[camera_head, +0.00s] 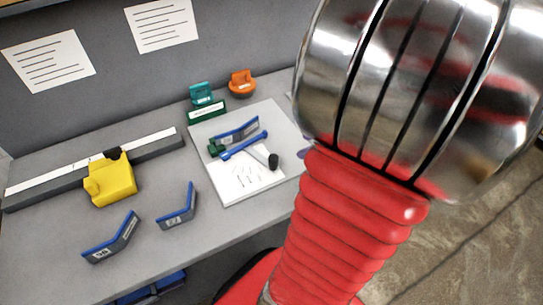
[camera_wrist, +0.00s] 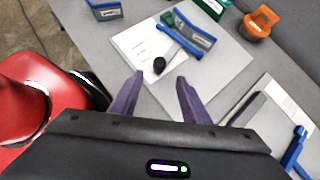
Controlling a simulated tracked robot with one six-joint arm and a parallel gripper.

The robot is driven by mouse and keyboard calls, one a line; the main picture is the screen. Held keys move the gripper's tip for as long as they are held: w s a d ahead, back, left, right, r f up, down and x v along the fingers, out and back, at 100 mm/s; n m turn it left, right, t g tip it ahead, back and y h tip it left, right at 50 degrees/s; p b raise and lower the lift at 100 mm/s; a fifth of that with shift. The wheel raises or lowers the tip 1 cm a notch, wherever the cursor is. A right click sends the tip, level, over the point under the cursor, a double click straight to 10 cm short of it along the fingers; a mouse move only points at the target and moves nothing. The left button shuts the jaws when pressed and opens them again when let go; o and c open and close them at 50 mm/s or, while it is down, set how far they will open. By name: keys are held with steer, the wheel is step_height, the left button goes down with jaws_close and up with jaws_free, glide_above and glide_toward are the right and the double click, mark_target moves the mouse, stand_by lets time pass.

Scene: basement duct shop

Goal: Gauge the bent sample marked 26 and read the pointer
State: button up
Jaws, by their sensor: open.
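A bent sample (camera_head: 236,130), grey with blue edges and a label, lies on the white board (camera_head: 285,118), beside a blue pointer arm (camera_head: 243,146) with a black knob (camera_head: 272,160). Whether it is seated in the gauge is unclear. Two more labelled bent samples stand on the bench, one at front left (camera_head: 110,238) and one right of it (camera_head: 177,207). I cannot read their numbers surely. In the wrist view, the sample (camera_wrist: 196,35) and knob (camera_wrist: 159,65) lie beyond my gripper (camera_wrist: 160,76), which is open and empty.
A green sign (camera_head: 207,110), a teal item (camera_head: 201,93) and an orange item (camera_head: 241,84) stand behind the board. A blue tool (camera_wrist: 295,150) lies at right in the wrist view.

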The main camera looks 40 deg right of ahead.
mark_target(274, 157)
steer(key=x, duration=1.4)
steer(key=shift+r, duration=0.1)
steer(key=shift+c, duration=0.2)
jaws_close()
